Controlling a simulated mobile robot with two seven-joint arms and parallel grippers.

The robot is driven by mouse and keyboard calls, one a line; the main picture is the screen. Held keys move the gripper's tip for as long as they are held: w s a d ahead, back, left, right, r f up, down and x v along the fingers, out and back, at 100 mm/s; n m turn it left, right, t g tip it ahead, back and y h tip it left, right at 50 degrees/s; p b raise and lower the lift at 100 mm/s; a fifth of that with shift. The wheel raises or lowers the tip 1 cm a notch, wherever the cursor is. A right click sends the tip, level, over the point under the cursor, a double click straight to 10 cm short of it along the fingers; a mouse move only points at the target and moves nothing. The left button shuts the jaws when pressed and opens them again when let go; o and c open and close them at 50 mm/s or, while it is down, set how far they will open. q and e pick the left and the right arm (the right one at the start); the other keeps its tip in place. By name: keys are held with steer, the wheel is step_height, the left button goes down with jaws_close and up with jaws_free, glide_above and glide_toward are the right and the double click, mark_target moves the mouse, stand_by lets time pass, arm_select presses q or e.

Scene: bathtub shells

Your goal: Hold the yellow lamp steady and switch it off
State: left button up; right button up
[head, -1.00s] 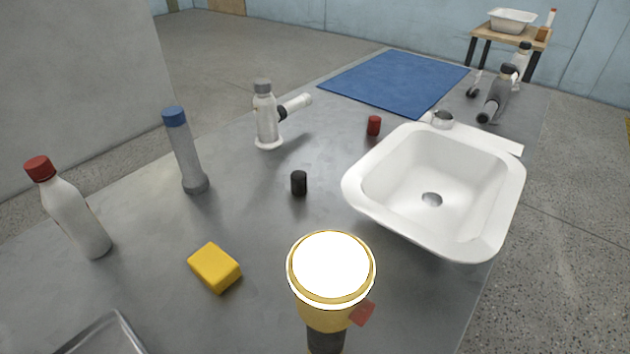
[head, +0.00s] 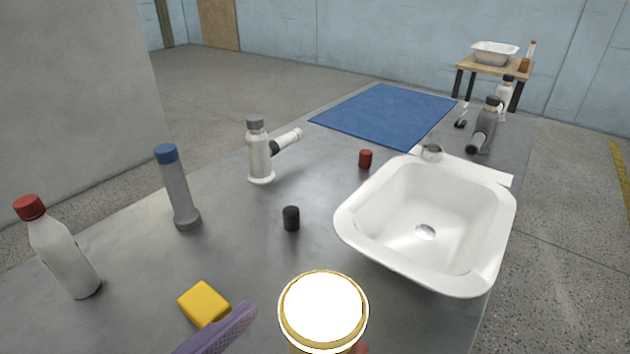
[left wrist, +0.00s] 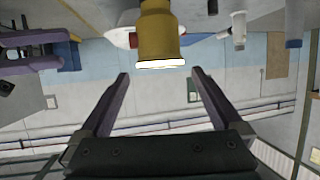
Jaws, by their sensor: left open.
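The yellow lamp (head: 322,312) stands at the bottom middle of the head view, with its round top glowing bright white. A bit of a red part (head: 361,348) shows at its lower right side; its lower body is cut off by the frame. One purple finger of my left gripper (left wrist: 158,77) shows in the head view, left of the lamp. In the left wrist view, which is upside down, the gripper is open and empty, with the yellow lamp (left wrist: 159,35) ahead, beyond the fingertips. Purple parts of my right gripper (left wrist: 35,48) show at the left edge there; its jaw state is unclear.
A yellow block (head: 203,304) lies beside the left finger. A red-capped bottle (head: 62,252), a blue-capped grey cylinder (head: 178,192), a white fitting (head: 260,155), a black cap (head: 291,218) and a red cap (head: 365,159) stand around. A white basin (head: 432,222) lies right; a blue mat (head: 385,115) behind.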

mark_target(317, 317)
arm_select(q)
steer(key=x, duration=0.6)
steer(key=shift+w+f, duration=0.15)
steer(key=shift+w, duration=0.05)
steer(key=c, duration=1.2)
steer(key=shift+c, duration=0.2)
arm_select(e)
jaws_close()
stand_by(0.8)
